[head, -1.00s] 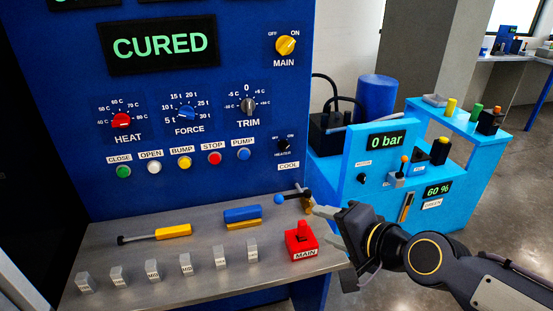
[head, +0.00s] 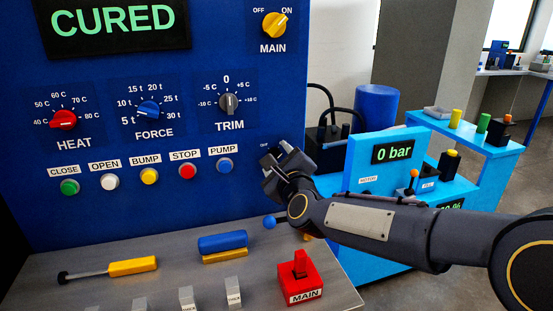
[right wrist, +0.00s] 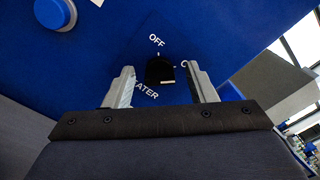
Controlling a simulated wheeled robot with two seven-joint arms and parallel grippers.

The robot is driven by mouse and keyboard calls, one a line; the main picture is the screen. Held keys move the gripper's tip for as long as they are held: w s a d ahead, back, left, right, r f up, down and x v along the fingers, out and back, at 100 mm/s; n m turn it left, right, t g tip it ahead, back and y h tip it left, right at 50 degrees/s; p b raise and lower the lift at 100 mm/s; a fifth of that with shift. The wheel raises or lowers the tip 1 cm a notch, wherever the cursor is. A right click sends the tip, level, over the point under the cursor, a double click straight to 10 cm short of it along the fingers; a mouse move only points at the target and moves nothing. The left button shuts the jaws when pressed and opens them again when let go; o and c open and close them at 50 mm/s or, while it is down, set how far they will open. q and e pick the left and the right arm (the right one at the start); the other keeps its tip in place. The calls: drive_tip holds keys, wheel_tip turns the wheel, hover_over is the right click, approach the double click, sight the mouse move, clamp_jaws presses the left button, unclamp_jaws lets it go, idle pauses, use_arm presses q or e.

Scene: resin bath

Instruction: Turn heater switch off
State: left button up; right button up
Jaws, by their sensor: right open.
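The heater switch (right wrist: 160,71) is a small black knob on the blue panel. In the right wrist view it sits between the fingers of my right gripper (right wrist: 160,88), with the OFF label just above it. The ON label is mostly covered by a finger, and I cannot tell which way the knob points. My right gripper is open, one finger on each side of the knob, with no clear contact. In the head view my right gripper (head: 284,159) is at the panel's right edge and hides the switch. My left gripper is not in view.
The blue PUMP button (head: 224,166) is left of my gripper. Below are a blue ball-ended lever (head: 269,222) and a red MAIN switch (head: 299,278) on the grey shelf (head: 180,274). A light-blue unit (head: 360,160) stands at the right, behind my arm.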

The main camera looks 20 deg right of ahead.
drive_tip(key=shift+w, duration=0.3)
drive_tip(key=c, duration=1)
